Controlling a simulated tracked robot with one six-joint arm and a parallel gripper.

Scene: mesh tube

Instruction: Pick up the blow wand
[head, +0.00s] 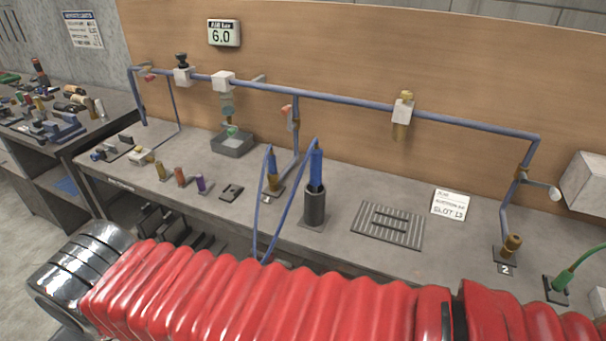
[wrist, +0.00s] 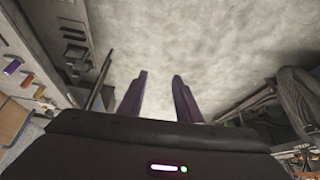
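The blow wand appears to be the blue-handled tool (head: 317,168) standing upright in a dark cylindrical holder (head: 314,206) on the bench. Its lower part is hidden inside the holder. A thin blue hose (head: 293,195) loops down from its top past the bench's front edge, behind my red arm, and up to a fitting on the bench. My gripper shows in the wrist view (wrist: 158,92), its two purple fingers apart with nothing between them. Bare floor lies beyond the fingers. I cannot make out the wand in the wrist view.
A blue pipe (head: 330,98) runs along the wooden back panel. A slotted grate (head: 388,225) lies right of the holder, and a small black block (head: 231,192) lies to its left. My red arm crosses the foreground. In the wrist view the bench (wrist: 60,50) is at left.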

